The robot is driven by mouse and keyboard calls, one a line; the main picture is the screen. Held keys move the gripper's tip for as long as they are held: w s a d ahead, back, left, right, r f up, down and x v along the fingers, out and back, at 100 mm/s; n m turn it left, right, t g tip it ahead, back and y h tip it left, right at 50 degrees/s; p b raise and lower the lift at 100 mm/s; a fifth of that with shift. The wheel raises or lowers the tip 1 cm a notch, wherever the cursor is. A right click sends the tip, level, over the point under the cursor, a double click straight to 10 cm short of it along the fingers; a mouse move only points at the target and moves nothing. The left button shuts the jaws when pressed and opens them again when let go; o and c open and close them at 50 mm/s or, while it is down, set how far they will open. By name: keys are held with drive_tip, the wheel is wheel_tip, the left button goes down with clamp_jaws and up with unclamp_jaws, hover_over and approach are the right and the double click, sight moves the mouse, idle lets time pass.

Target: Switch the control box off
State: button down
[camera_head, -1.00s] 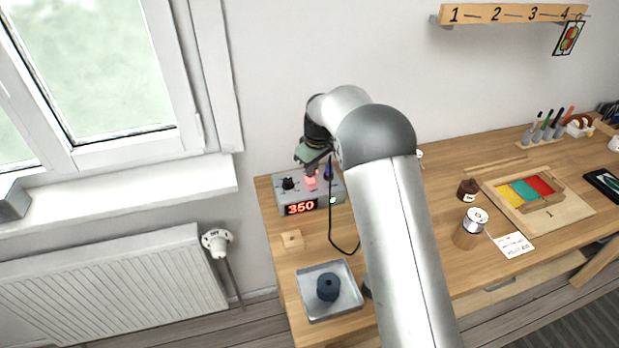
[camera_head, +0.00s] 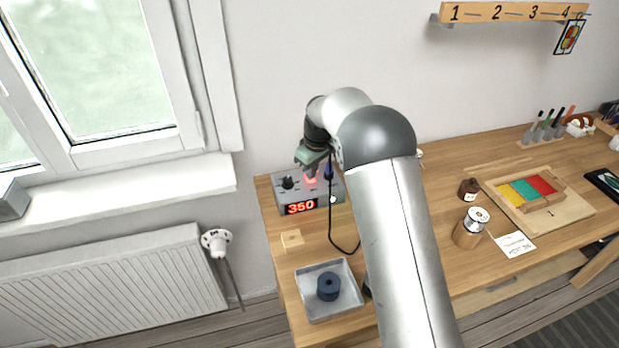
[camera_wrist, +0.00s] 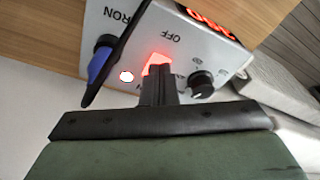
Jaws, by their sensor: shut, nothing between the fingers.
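The control box (camera_head: 326,198) is a grey box at the left end of the workbench, its red display reading 350. A lit red rocker switch shows on its top in the wrist view (camera_wrist: 157,60), with the word OFF printed beside it. My gripper (camera_wrist: 158,75) is shut and empty. Its fingertips are right at the switch and hide part of it; I cannot tell whether they touch it.
A metal tray (camera_head: 311,312) with a dark blue spool (camera_head: 328,287) stands in front of the box. A small wooden block (camera_head: 292,239) lies between them. The window sill (camera_head: 130,192) is at left.

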drive_tip(key=shift+f, duration=0.45)
drive_tip(key=shift+r, duration=0.15)
drive_tip(key=shift+r+p, duration=1.65)
drive_tip(key=shift+r, duration=1.75)
